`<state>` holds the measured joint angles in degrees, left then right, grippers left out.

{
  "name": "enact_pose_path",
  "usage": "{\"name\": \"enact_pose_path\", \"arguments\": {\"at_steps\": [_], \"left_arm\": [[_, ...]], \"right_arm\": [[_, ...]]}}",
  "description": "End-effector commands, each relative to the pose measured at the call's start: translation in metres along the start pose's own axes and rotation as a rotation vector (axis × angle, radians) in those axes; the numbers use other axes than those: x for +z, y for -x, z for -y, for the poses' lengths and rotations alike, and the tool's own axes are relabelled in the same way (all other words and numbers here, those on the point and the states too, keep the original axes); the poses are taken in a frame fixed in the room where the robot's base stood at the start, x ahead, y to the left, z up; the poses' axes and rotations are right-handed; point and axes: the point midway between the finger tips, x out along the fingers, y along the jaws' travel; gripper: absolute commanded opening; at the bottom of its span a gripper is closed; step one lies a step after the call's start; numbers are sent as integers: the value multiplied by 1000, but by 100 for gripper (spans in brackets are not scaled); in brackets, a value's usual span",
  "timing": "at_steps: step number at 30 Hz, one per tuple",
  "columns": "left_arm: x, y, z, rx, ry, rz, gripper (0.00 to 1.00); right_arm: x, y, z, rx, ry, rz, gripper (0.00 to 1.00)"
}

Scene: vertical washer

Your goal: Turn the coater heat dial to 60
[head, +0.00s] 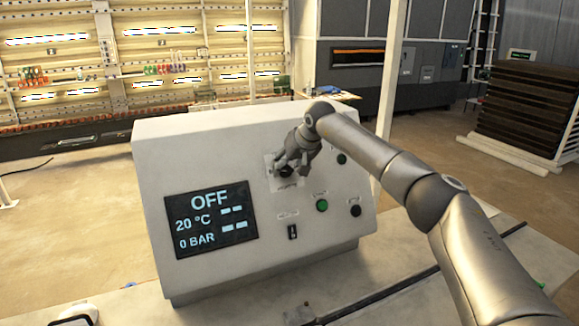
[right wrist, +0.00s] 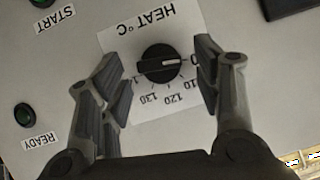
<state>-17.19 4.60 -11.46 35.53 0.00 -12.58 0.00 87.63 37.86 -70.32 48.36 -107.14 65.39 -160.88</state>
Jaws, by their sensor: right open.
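The coater heat dial (right wrist: 162,63) is a round black knob with a white pointer line, on a white plate marked HEAT °C. In the right wrist view the plate appears upside down, and the pointer points right, toward a mark partly covered by a finger. The 130 and 120 marks are readable. In the head view the dial (head: 285,171) is partly covered by my right gripper (head: 291,158). In the right wrist view my right gripper (right wrist: 158,65) is open, with one finger on each side of the dial and visible gaps between. My left gripper is not seen.
The dial sits on a sloped white control box (head: 230,137). Its screen (head: 211,219) reads OFF, 20 °C, 0 BAR. A switch (head: 292,231) is lower on the panel.

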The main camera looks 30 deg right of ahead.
Motion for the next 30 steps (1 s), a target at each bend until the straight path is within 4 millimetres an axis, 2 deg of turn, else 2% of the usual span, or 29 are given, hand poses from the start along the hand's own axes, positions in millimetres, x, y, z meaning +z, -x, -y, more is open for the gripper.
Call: {"name": "enact_pose_path", "arguments": {"at_steps": [4,8,15,21,25,30], "left_arm": [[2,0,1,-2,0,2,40],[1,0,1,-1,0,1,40],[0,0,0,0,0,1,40],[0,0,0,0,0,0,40],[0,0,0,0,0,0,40],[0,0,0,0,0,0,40]], "right_arm": [[-1,6,0,-1,0,-2,59],[-2,22,-1,-1,1,-3,59],[-1,73,-1,0,1,-3,59],[-1,106,0,0,1,-2,59],[0,116,0,0,0,0,59],[0,119,0,0,0,1,59]]}}
